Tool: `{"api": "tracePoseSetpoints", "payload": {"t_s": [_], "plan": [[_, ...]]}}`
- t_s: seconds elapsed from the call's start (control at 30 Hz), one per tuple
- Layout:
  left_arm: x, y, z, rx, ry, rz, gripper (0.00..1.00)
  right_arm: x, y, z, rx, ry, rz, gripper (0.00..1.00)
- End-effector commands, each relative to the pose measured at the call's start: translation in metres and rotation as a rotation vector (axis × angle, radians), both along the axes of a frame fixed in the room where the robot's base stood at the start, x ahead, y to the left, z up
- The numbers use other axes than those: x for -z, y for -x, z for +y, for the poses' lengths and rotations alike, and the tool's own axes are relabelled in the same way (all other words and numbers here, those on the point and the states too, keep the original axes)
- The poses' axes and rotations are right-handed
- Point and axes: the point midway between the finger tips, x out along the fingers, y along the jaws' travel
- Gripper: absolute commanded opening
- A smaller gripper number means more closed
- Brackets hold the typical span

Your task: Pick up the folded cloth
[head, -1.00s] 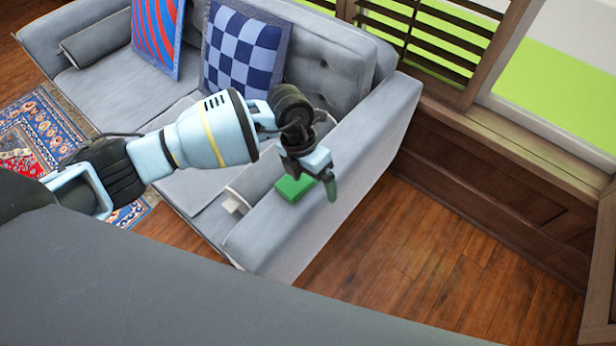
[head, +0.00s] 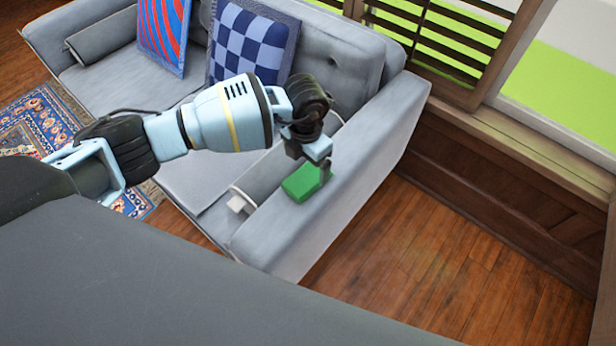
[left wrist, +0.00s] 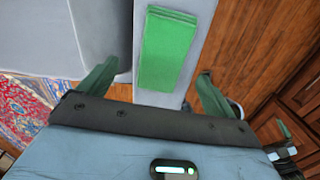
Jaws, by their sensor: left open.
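The folded cloth (head: 301,184) is a green flat rectangle lying on the top of the grey sofa's right armrest. In the left wrist view the cloth (left wrist: 168,47) lies ahead of the gripper, roughly between the lines of the two fingers. My left gripper (head: 318,172) is at the cloth's far right side in the head view, and its fingers partly overlap the cloth there. I cannot tell whether a finger touches the cloth.
The grey sofa (head: 350,165) bears a checkered blue cushion (head: 250,45) and a red-blue striped cushion (head: 164,32). A small white block-like thing (head: 238,204) lies by the armrest's inner side. A window ledge (head: 520,140) stands at right. Bare wood floor (head: 440,235) lies between.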

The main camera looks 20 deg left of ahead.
Motion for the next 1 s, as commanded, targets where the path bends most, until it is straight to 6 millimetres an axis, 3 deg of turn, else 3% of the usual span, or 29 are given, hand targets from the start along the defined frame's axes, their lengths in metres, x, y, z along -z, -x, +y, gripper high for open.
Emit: {"api": "tracePoseSetpoints", "payload": {"t_s": [0.3, 0.6, 1.0], "plan": [[0.042, 0.000, -0.005, 0.000, 0.000, 0.003, 0.91, 0.003, 0.005, 0.000, 0.000, 0.000, 0.010, 1.00], [0.046, 0.000, -0.005, 0.001, 0.000, 0.001, 0.91, 0.003, 0.007, 0.000, 0.000, -0.001, 0.014, 1.00], [0.046, 0.000, -0.005, 0.000, 0.000, 0.001, 0.42, 0.003, 0.005, 0.001, 0.000, -0.001, 0.010, 1.00]]}}
